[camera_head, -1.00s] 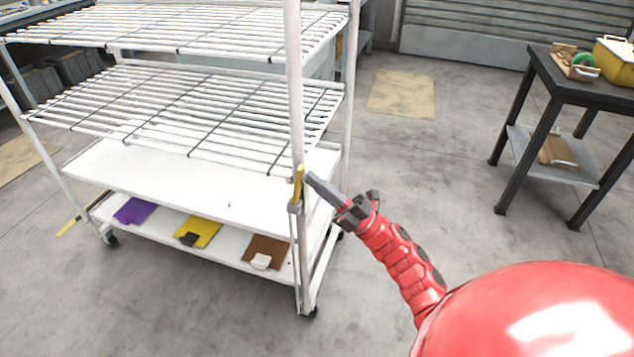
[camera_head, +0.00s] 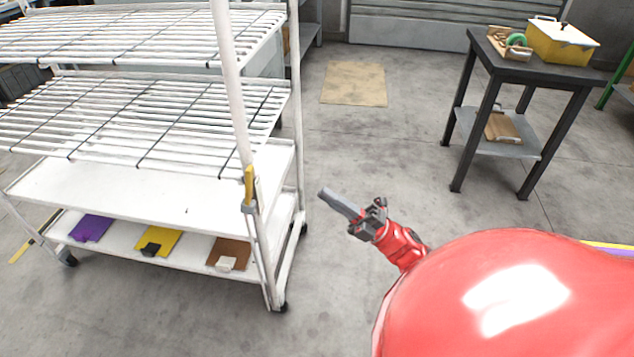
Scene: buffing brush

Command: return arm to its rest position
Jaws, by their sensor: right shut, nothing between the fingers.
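My right gripper (camera_head: 341,203) is at the centre of the head view, at the end of my red right arm. Its grey fingers are together and nothing shows between them. It points left toward the white rack (camera_head: 148,278) and is apart from it, over bare floor. A yellow-handled tool (camera_head: 249,186) sits upright in a holder on the rack's near right post, to the left of the gripper. I cannot make out whether it is a brush. My left gripper is out of view.
The rack's bottom shelf bears a purple mat (camera_head: 91,228), a yellow mat (camera_head: 160,242) and a brown mat (camera_head: 229,254). A black table (camera_head: 560,76) at the right bears a yellow box (camera_head: 563,44). The floor (camera_head: 400,130) between is clear.

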